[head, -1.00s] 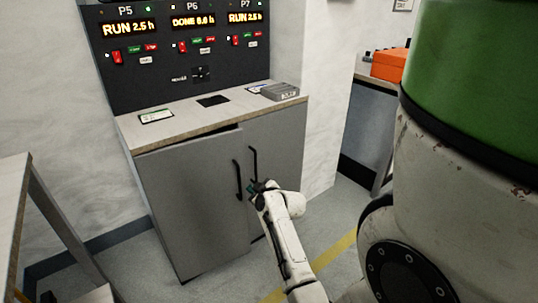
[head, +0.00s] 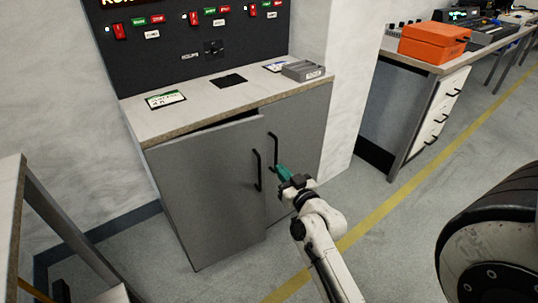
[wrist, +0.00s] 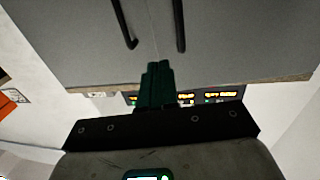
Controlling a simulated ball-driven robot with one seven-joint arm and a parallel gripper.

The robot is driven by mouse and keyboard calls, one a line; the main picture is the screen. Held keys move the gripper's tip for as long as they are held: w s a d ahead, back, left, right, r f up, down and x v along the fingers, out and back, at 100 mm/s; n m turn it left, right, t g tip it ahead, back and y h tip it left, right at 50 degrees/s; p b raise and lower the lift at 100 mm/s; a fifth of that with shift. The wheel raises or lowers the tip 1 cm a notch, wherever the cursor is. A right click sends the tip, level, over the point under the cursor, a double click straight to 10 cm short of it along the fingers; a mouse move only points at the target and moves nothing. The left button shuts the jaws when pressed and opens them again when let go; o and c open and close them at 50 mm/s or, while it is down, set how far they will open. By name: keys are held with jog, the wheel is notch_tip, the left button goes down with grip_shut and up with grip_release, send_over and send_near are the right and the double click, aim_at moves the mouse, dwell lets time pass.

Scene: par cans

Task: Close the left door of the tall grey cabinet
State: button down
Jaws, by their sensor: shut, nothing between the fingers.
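The tall grey cabinet's left door (head: 205,190) stands slightly ajar, with a dark gap under the worktop along its top edge. Its black bar handle (head: 257,170) is near its free edge. The right door (head: 302,140) looks shut; its handle (head: 272,150) is beside the other. My gripper (head: 283,171) is shut and empty, its green fingers just right of the left door's handle in the picture, in front of the right door. In the upside-down wrist view, the fingers (wrist: 157,70) point between the two handles, and the left door (wrist: 240,40) is on the right. Contact cannot be told.
A grey box (head: 303,71) and labels lie on the worktop (head: 200,100), below a dark control panel (head: 190,50). A table frame (head: 50,215) stands at the left. A desk with an orange box (head: 433,43) is at the right. The floor right of the cabinet is clear.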

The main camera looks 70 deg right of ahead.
aim_at(263, 149)
jog(key=x, duration=0.9)
jog(key=shift+w, duration=0.1)
